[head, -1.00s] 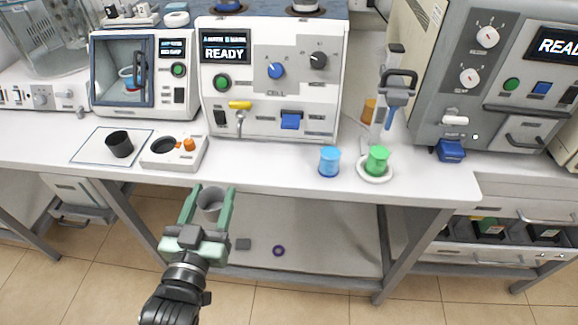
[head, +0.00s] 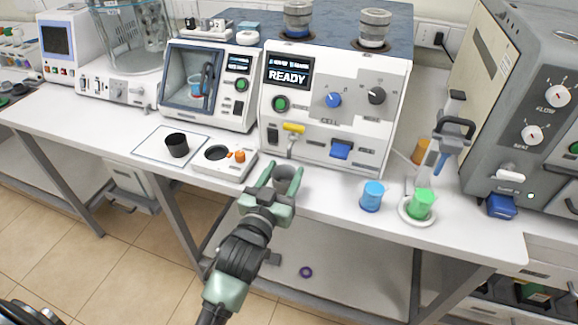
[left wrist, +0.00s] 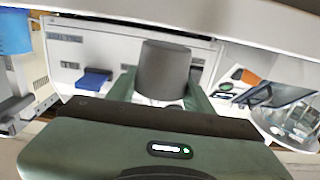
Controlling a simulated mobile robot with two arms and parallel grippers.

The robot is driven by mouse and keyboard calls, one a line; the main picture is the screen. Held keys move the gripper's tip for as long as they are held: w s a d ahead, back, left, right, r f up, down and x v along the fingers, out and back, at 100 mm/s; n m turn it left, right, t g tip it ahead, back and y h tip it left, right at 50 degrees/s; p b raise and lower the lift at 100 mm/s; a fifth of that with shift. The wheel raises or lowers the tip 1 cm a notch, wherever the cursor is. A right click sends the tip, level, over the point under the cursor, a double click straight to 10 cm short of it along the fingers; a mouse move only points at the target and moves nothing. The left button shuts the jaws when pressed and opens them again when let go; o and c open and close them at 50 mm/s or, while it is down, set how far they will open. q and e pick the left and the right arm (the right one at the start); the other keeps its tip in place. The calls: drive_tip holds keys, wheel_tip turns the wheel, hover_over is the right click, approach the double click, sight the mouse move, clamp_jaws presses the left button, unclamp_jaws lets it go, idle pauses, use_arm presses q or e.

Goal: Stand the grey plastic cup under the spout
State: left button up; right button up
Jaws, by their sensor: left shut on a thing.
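The grey plastic cup (head: 285,177) is upright between the two green fingers of my left gripper (head: 284,169), which is shut on it. Cup and gripper are at the table's front edge, in front of the white machine's spout (head: 291,150). The spout hangs below a yellow lever (head: 293,128). In the head view the cup is a little nearer to me than the spout and not beneath it. In the left wrist view the cup (left wrist: 164,72) is between the fingers, with the machine front behind it. My right gripper is not in view.
A black cup (head: 177,145) stands on an outlined mat at left. A white block with a round well (head: 222,170) is just left of my gripper. A blue cup (head: 372,196) and a green cup (head: 421,203) on a saucer stand to the right. The machine shows READY.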

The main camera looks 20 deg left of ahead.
sight(288, 172)
use_arm(q)
drive_tip(key=w, duration=0.3)
drive_tip(key=shift+w+d+f, duration=0.1)
drive_tip(key=shift+w+f, duration=0.2)
drive_tip(key=shift+f, duration=0.4)
drive_tip(key=shift+s, duration=0.1)
drive_tip(key=o, duration=1.3)
drive_tip(key=shift+f, duration=0.15)
drive_tip(key=shift+o, duration=0.2)
